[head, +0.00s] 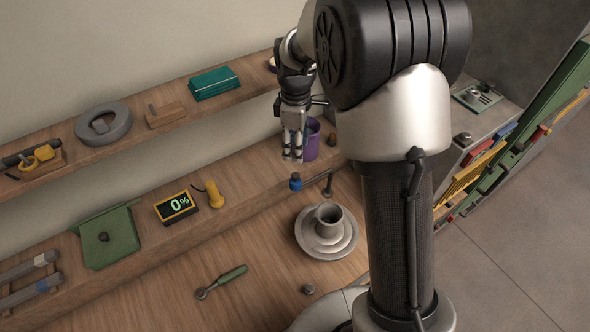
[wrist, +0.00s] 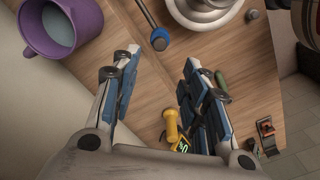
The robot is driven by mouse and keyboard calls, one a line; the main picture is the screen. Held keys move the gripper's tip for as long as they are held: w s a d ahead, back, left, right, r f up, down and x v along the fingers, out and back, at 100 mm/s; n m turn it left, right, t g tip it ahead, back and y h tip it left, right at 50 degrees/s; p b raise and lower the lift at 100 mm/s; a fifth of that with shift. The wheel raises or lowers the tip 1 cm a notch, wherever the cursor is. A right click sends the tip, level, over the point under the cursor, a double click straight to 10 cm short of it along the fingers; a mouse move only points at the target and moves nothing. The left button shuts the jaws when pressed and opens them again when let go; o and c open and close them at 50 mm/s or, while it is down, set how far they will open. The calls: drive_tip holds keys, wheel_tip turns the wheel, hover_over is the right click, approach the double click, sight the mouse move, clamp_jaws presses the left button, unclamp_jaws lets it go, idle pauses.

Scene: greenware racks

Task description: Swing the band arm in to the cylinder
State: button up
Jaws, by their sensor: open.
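A grey clay cylinder (head: 330,217) stands upright on a round, stepped grey wheel (head: 344,246) on the wooden bench. The wheel is cut off at the top of the wrist view (wrist: 206,18). The band arm looks to be the thin dark rod with a blue end (head: 295,183), left of and apart from the cylinder. Its dark, blue-ringed end (wrist: 160,40) shows in the wrist view beyond my fingertips. My gripper (head: 293,156) is open and empty, pointing down above and behind the blue end. Its fingers (wrist: 159,66) stand wide apart in the wrist view.
A purple mug (head: 311,142) stands close beside my gripper. A yellow bulb-headed tool (head: 214,193) and a 0% display (head: 176,206) sit on the ledge to the left. A green-handled tool (head: 222,282) lies on the bench in front. An upper shelf (head: 170,120) runs along the wall.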

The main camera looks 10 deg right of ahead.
sight(296, 175)
wheel_tip(296, 175, down, 11)
drive_tip(key=shift+f+b, duration=0.1)
drive_tip(key=shift+b, duration=0.35)
drive_tip(key=shift+c, duration=0.3)
clamp_jaws()
idle(0.4)
